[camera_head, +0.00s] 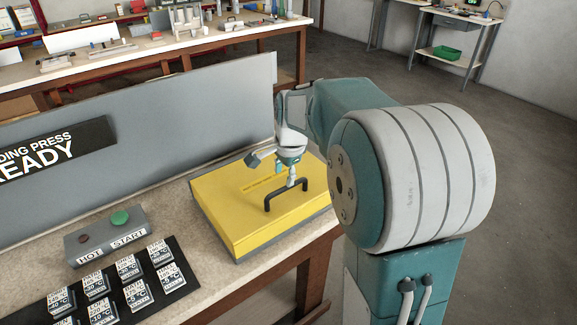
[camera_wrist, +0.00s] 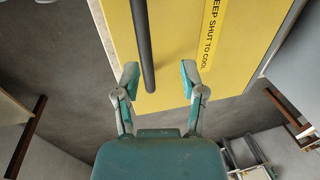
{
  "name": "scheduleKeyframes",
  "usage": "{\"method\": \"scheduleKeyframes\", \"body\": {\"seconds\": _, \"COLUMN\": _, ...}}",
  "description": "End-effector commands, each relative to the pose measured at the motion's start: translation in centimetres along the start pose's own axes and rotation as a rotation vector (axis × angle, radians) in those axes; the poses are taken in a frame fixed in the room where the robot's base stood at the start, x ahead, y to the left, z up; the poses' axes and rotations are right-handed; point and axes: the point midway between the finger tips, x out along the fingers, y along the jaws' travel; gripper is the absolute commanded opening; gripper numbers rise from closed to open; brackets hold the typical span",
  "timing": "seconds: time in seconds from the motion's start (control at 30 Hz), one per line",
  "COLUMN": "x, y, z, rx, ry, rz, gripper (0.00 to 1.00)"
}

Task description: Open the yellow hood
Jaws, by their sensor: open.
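The yellow hood (camera_head: 240,222) is a flat box lid lying shut on a grey base at the right end of the bench. A black bar handle (camera_head: 287,193) stands on its top near the front edge. My gripper (camera_head: 272,172) is over the hood, by the handle. In the wrist view my gripper (camera_wrist: 160,78) is open, with the black handle (camera_wrist: 142,40) running between its two fingers without visible contact. The yellow hood (camera_wrist: 185,40) fills the upper middle there, with a "KEEP SHUT TO COOL" label. The exact height of the fingers over the handle is unclear.
A control box (camera_head: 108,236) with red and green buttons and a black tray (camera_head: 120,285) of labelled blocks lie to the left. The bench edge is close to the hood's right side.

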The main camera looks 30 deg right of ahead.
Motion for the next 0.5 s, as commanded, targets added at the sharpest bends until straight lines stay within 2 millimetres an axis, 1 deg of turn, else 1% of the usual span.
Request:
{"method": "scheduleKeyframes", "body": {"seconds": 0.03, "x": 0.8, "y": 0.5, "z": 0.0, "rx": 0.002, "ry": -0.002, "rz": 0.004, "gripper": 0.53}}
{"method": "scheduleKeyframes", "body": {"seconds": 0.17, "x": 2.8, "y": 1.6, "z": -0.1, "rx": 0.002, "ry": -0.002, "rz": 0.004, "gripper": 0.53}}
{"method": "scheduleKeyframes", "body": {"seconds": 0.3, "x": 0.1, "y": 1.4, "z": -0.2, "rx": 0.002, "ry": 0.002, "rz": -0.005, "gripper": 0.53}}
{"method": "scheduleKeyframes", "body": {"seconds": 0.5, "x": -3.3, "y": 1.4, "z": -0.1, "rx": 0.002, "ry": 0.002, "rz": -0.004, "gripper": 0.53}}
